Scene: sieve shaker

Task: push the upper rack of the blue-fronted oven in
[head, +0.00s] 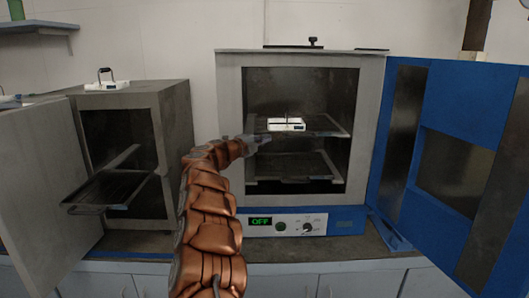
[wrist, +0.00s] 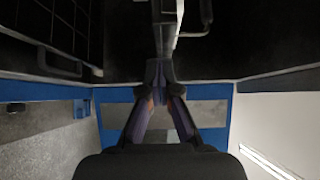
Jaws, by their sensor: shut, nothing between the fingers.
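The blue-fronted oven (head: 345,220) stands at centre right in the head view, its blue door (head: 460,110) swung open to the right. Its upper rack (head: 335,128) sits inside at mid height, with the front edge close to the opening. A small white object with a dark handle (head: 287,124) stands on this rack. My gripper (head: 262,139) is shut and empty at the left front of the upper rack; it also shows in the wrist view (wrist: 160,75). I cannot tell whether the fingertips touch the rack.
A lower rack (head: 292,166) is in the same oven. A grey oven (head: 177,110) on the left has its door (head: 40,170) open and a rack (head: 112,190) sticking out. A similar white object (head: 107,86) stands on top of it. The open blue door bounds the right side.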

